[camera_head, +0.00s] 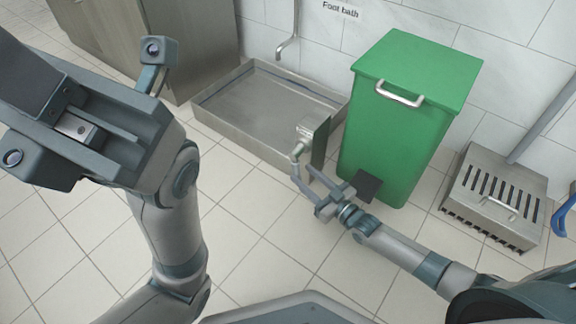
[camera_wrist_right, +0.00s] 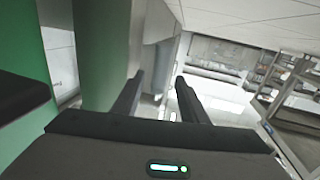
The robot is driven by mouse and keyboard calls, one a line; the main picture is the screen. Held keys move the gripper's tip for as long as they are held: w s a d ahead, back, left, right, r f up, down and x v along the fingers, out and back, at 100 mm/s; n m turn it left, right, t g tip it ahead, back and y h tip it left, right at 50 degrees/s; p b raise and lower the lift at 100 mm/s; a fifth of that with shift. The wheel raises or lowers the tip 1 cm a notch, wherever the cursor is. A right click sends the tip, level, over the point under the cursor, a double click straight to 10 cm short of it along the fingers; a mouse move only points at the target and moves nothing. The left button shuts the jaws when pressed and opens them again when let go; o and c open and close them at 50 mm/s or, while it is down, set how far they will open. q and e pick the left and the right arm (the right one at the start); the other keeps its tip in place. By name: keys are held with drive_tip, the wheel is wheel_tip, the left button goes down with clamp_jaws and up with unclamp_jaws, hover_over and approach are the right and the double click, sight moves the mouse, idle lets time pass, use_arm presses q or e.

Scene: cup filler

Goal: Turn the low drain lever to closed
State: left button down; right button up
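A small metal fitting (camera_head: 312,128) sits at the front right corner of the foot bath tray (camera_head: 225,109). I cannot tell whether a finger touches the lever. The right wrist view shows the open fingers (camera_wrist_right: 160,100) with no clear object held between them. The lever is not clear there. My left arm fills the left of the head view; its fingertips are not visible.
A green pedal bin (camera_head: 395,130) stands close to the right of the lever, its dark pedal (camera_head: 367,186) near my right gripper. A slotted metal box (camera_head: 495,195) is farther right. Tiled floor is clear in front of the tray.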

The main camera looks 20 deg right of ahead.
drive_tip(key=b+x, duration=0.3)
drive_tip(key=x, duration=0.5)
drive_tip(key=shift+w+a+f, duration=0.1)
drive_tip(key=shift+w, duration=0.05)
clamp_jaws()
